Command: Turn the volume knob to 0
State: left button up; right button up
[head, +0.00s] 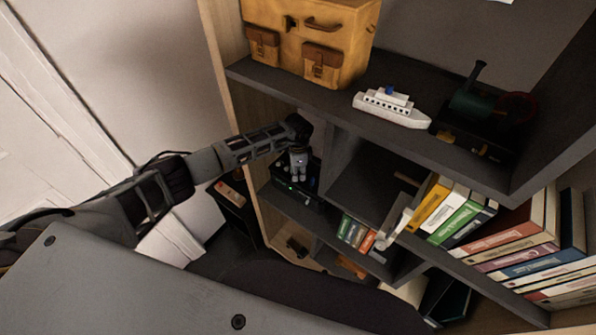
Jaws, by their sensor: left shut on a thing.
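A small dark device (287,187) with a green light sits in the left compartment of the shelf unit, just under the top shelf board. My left gripper (299,176) points down in front of it, with its fingers closed at the device. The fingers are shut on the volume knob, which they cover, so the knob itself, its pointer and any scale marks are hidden. My right gripper is not in view.
On the top board (290,83) stand a yellow bag (345,28), a white toy ship (392,107) and a dark toy engine (480,105). Books (455,212) fill the right compartments. The board's front edge and a vertical divider (335,160) lie close to my left wrist.

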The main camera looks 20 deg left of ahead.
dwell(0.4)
pick_arm(q)
jog(key=o, duration=1.1)
jog(key=shift+c, duration=0.2)
jog(key=shift+r, duration=0.1)
notch_tip(320, 180, up, 12)
dwell(0.6)
